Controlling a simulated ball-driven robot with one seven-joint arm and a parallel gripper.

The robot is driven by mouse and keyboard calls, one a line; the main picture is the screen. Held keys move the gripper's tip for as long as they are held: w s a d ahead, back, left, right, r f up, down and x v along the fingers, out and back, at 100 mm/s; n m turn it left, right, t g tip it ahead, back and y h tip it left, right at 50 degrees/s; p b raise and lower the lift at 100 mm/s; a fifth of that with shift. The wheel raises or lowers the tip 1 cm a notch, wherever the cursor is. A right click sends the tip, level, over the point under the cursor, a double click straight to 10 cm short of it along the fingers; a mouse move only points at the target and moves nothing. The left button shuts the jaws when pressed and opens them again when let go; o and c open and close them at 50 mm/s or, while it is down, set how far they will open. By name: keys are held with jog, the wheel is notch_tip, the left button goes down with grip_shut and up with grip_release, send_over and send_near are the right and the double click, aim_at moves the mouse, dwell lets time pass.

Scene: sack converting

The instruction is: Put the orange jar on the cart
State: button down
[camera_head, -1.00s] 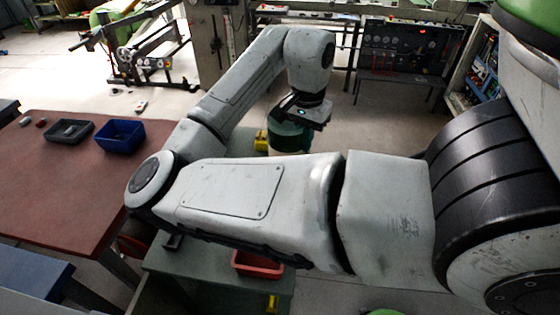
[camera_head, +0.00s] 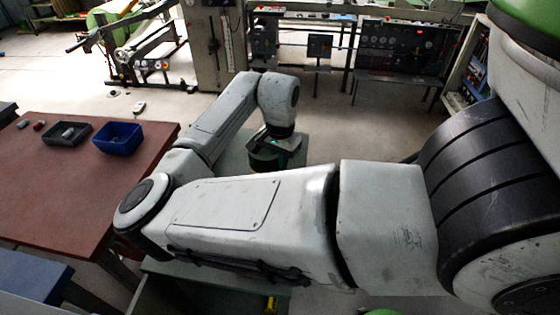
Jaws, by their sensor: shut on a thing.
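My gripper (camera_head: 275,152) is beyond my forearm, pointing down, its fingertips largely hidden. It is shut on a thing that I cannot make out. A dark green shape (camera_head: 264,162) shows just under it; I cannot tell whether it is held. A grey-green surface (camera_head: 236,152) lies around and below the gripper, partly covered by my arm. I cannot tell whether this is the cart. I see no orange jar in this view; my arm hides much of the middle.
A red-brown table (camera_head: 60,195) on the left carries a black tray (camera_head: 67,133) and a blue bin (camera_head: 119,138). Another grey-green surface (camera_head: 160,270) shows below my arm. Machinery (camera_head: 400,50) stands at the back. The floor (camera_head: 350,120) right of the gripper looks clear.

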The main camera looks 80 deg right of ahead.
jog(key=shift+f, duration=0.2)
jog(key=c, duration=1.3)
grip_release()
jog(key=shift+o, duration=0.2)
jog(key=shift+r, duration=0.1)
notch_tip(320, 180, up, 12)
jog(key=shift+r, duration=0.15)
